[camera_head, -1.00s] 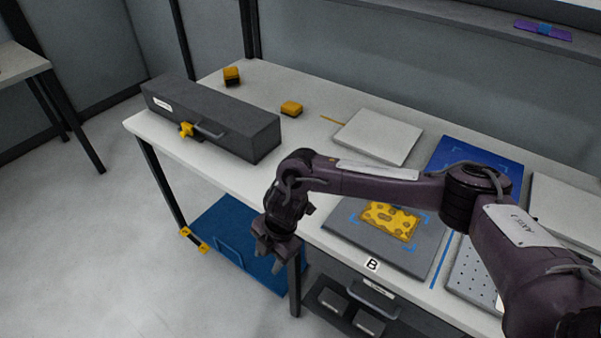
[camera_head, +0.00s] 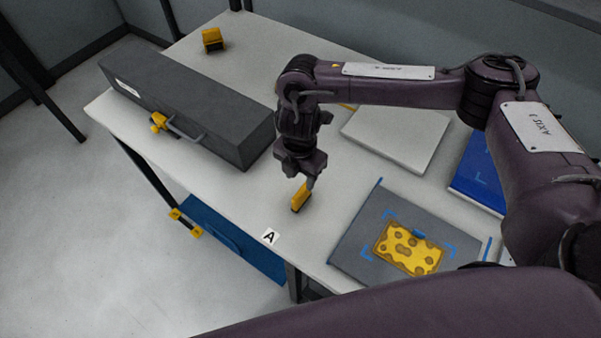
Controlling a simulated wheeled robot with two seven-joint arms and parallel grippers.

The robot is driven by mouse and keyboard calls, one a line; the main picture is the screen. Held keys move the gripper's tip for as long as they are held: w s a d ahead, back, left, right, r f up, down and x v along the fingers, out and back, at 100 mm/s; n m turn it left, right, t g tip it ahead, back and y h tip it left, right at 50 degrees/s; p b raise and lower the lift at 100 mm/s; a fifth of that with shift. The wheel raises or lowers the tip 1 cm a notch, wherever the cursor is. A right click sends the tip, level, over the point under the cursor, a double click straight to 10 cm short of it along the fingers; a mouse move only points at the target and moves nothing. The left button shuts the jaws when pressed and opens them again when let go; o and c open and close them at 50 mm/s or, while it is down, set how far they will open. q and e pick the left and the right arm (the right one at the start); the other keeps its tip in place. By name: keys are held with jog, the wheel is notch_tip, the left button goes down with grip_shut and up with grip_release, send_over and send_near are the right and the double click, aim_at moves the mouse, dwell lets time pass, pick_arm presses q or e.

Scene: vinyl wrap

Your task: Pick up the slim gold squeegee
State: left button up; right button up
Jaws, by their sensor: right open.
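A slim gold-yellow squeegee (camera_head: 300,198) with a dark lower edge is on the white table near the label A. It looks upright and slightly tilted. My right gripper (camera_head: 304,181) points down right above it, with the fingertips at its top end. The jaws are open; whether a finger touches the squeegee cannot be told. My left gripper is not in view.
A yellow block with a black base (camera_head: 212,41) stands at the back left. A long grey case (camera_head: 190,100) with a yellow latch lies left. A white panel (camera_head: 397,135) and a grey mat (camera_head: 360,225) with a yellow patterned sheet (camera_head: 408,248) lie right.

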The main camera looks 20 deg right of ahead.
aim_at(302, 193)
jog(key=shift+s+f, duration=0.15)
jog(key=shift+f, duration=0.25)
jog(key=f+p, duration=0.1)
jog(key=s+f, duration=0.1)
jog(key=f+p, duration=0.1)
jog(key=shift+s+a+f+p, duration=0.1)
jog(key=shift+s+f+p, duration=0.05)
jog(key=shift+s+p, duration=0.2)
jog(key=f, duration=0.2)
jog(key=shift+w+f, duration=0.3)
jog(key=shift+s+f, duration=0.1)
jog(key=shift+f, duration=0.05)
grip_shut()
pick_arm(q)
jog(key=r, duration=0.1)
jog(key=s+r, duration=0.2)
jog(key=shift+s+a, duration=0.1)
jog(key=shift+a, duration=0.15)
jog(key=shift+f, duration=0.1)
